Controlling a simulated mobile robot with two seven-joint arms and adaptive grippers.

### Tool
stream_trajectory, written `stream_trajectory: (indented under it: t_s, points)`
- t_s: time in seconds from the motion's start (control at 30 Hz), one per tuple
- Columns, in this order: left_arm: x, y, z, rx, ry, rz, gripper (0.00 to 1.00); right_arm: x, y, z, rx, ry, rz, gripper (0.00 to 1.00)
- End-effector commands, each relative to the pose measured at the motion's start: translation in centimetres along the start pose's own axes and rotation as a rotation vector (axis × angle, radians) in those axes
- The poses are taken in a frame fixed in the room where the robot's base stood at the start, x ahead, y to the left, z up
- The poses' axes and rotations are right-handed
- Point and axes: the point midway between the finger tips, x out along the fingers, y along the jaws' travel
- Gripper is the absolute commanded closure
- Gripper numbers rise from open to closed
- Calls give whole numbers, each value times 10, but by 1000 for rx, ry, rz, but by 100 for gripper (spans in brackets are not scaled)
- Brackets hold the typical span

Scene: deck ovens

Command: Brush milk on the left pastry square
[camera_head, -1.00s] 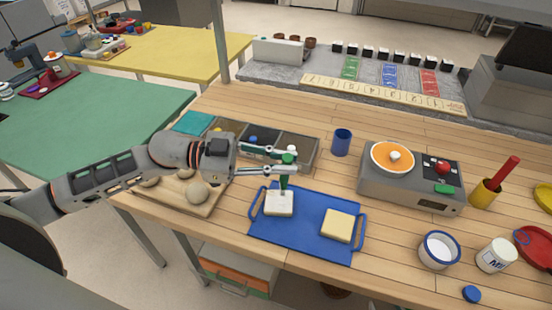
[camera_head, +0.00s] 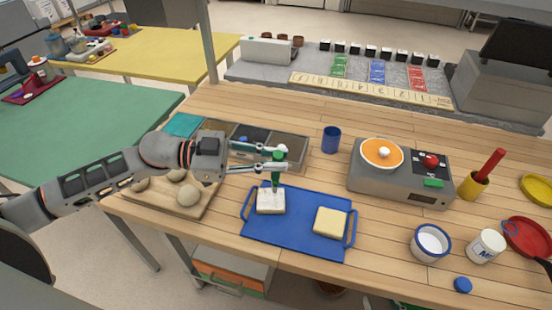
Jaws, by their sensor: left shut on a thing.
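My left gripper (camera_head: 283,158) is shut on an upright brush with a green handle (camera_head: 277,172). The brush's lower end is at the back edge of the left pastry square (camera_head: 270,203); its exact contact is hard to tell. This square has a whitish, patchy top and lies on the left of the blue tray (camera_head: 285,239). The right pastry square (camera_head: 331,222) is plain yellow. A white bowl with a blue rim (camera_head: 431,243) and an uncapped milk jar (camera_head: 486,246) stand at the right. My right gripper is not in view.
A grey cooker with an orange pan (camera_head: 381,153) and a blue cup (camera_head: 331,139) stand behind the tray. A board with dough balls (camera_head: 188,196) is at the left, under my arm. A blue cap (camera_head: 462,285) lies near the front edge. Wood between tray and bowl is clear.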

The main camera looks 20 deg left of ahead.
Motion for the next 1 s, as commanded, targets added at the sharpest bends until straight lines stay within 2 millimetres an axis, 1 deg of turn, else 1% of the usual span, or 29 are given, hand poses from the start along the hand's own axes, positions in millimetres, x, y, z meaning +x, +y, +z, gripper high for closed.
stream_trajectory:
  t_s: [0.2,0.47,0.73,1.0]
  points:
    - [-15,0,3,-1,-2,-1,100,2,0,2,0,2,0,60]
    - [-22,0,3,0,-2,-1,100,2,0,0,0,6,1,60]
    - [-40,0,5,-1,-3,-1,100,4,0,2,0,9,2,60]
    - [-43,0,4,0,-1,0,100,4,0,2,0,7,1,60]
